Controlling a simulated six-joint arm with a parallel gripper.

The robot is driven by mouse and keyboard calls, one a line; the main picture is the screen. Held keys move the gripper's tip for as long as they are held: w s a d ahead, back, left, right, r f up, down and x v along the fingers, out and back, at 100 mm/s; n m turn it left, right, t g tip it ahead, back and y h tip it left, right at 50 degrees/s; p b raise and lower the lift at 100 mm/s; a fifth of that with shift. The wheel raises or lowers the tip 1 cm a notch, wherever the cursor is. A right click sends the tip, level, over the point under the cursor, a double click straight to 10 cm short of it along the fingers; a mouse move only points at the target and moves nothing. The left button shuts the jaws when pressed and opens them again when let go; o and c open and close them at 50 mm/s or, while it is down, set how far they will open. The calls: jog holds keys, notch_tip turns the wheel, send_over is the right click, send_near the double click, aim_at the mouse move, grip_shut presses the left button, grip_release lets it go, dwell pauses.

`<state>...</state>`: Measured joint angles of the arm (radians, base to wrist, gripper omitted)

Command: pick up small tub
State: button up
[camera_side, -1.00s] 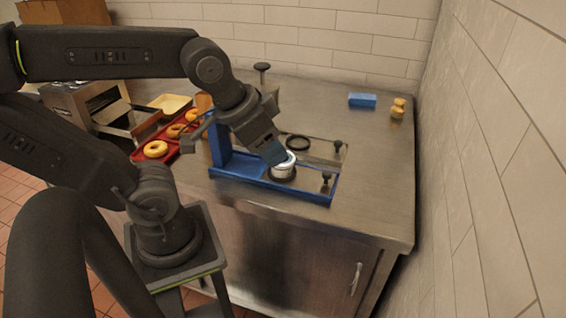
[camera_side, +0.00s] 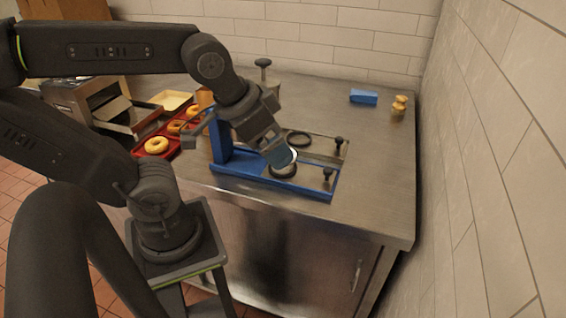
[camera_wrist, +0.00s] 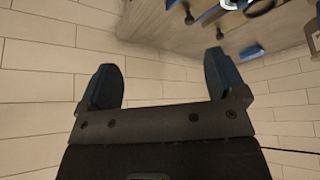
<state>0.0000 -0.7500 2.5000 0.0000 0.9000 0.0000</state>
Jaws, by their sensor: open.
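My gripper (camera_side: 280,155) is above the blue fixture (camera_side: 262,183), tilted down over its front black ring (camera_side: 284,171). In the wrist view its two fingers (camera_wrist: 162,82) are wide apart with nothing between them. A thin whitish curved edge (camera_side: 293,156) shows beside the fingertip in the side view; it may be the small tub, mostly hidden by the gripper. A small white patch (camera_wrist: 229,4) also shows at the top edge of the wrist view, too cut off to identify surely. The front ring shows no clear tub in it.
A second black ring (camera_side: 299,138) and black knobs (camera_side: 328,174) are on the fixture. A blue block (camera_side: 363,96) and a tan figure-like piece (camera_side: 399,107) stand at the back right. A red tray (camera_side: 167,143) with bagels is left. The right counter is clear.

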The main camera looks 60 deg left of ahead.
jog(key=shift+o, duration=0.8)
jog(key=w+a+f+n+g+y, duration=0.35)
jog(key=w+a+n+g, duration=0.45)
jog(key=n, duration=1)
jog(key=a+f, duration=0.1)
jog(key=f, duration=0.1)
jog(key=a+f+t, duration=0.1)
jog(key=a+f, duration=0.1)
jog(key=f, duration=0.1)
jog(key=a+f+t+y, duration=0.1)
jog(key=a+f, duration=0.1)
jog(key=shift+w+f, duration=0.2)
jog(key=shift+w, duration=0.2)
jog(key=shift+w+x, duration=0.15)
jog(key=shift+x, duration=1.2)
jog(key=shift+w+x, duration=0.2)
jog(key=shift+x, duration=1.1)
